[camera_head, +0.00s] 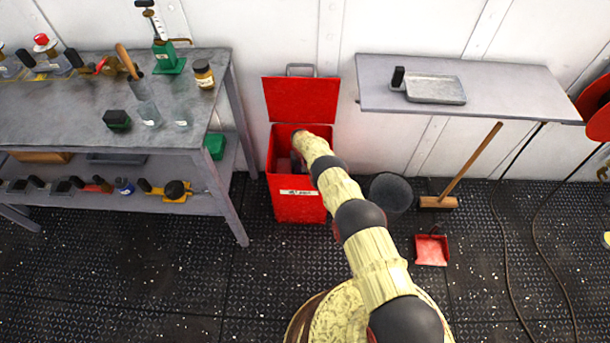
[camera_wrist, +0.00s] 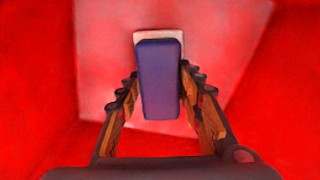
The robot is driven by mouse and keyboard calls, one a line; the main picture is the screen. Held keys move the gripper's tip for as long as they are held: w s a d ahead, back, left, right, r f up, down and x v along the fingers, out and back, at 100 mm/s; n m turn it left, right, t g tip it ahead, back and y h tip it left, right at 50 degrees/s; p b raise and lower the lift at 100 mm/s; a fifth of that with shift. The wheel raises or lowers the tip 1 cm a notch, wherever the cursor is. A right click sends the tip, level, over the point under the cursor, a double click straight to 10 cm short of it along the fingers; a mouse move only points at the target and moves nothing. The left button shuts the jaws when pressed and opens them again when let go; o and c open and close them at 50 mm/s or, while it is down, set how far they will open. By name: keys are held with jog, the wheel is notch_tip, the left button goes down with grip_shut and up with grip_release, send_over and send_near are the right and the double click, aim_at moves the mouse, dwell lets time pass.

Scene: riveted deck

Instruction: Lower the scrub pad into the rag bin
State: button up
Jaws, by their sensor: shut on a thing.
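The rag bin (camera_head: 300,208) is a red box on the floor between the workbench and the wall shelf. Its red lid (camera_head: 301,99) stands open against the wall. My arm reaches over the bin's front and down into its mouth, and the gripper end is mostly hidden there in the head view. In the wrist view my gripper (camera_wrist: 158,76) is shut on the scrub pad (camera_wrist: 160,90), a blue-purple block with a whitish layer at its far end. Red bin walls surround the pad, and a paler red surface lies beyond it. The gap below the pad is unclear.
A wall shelf (camera_head: 510,95) with a metal tray is at right. A dark bucket (camera_head: 391,192), a broom (camera_head: 470,170) and a red dustpan (camera_head: 432,250) are right of the bin.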

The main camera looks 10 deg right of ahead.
jog(key=o, duration=1.2)
notch_tip(320, 180, up, 12)
dwell(0.4)
